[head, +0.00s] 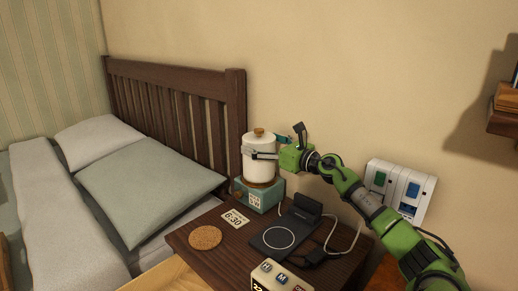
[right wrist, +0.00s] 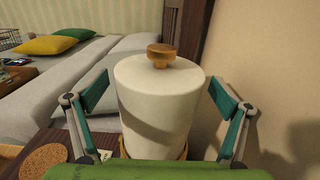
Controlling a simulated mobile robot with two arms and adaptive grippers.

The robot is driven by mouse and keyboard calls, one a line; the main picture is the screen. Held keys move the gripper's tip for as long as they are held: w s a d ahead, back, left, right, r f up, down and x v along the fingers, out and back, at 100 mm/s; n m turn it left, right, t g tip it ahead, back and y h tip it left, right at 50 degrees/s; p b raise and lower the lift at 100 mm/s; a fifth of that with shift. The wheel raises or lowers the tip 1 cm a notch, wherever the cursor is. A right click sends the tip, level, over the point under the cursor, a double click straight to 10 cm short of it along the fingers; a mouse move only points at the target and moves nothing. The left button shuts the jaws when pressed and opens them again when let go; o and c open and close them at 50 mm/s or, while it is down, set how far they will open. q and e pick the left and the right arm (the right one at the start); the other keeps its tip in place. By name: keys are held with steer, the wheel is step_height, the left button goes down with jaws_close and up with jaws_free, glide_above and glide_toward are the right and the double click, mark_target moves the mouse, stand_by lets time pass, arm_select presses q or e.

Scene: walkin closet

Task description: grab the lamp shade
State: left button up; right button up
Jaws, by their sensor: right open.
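The lamp shade (head: 257,165) is a white upright cylinder with a wooden knob on top. It stands on a teal box-like base (head: 262,196) on the nightstand. My right gripper (head: 264,147) reaches in from the right with its fingers apart around the shade. In the right wrist view the shade (right wrist: 158,105) stands between the two open fingers, with a visible gap on each side; its lower part is partly hidden by the gripper's body. My left gripper is not in view.
The nightstand (head: 195,258) also bears a cork coaster (head: 205,237), a card reading 6:30 (head: 235,218), a dark charging pad (head: 270,242) with cable and a small clock (head: 280,277). The bed's slatted headboard (head: 180,75) is close behind left. Wall switches (head: 400,188) are at right.

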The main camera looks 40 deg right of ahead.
steer(key=shift+w+a, duration=0.1)
steer(key=shift+w, duration=0.45)
steer(key=shift+r, duration=0.1)
steer(key=c, duration=1.4)
steer(key=shift+c, duration=0.2)
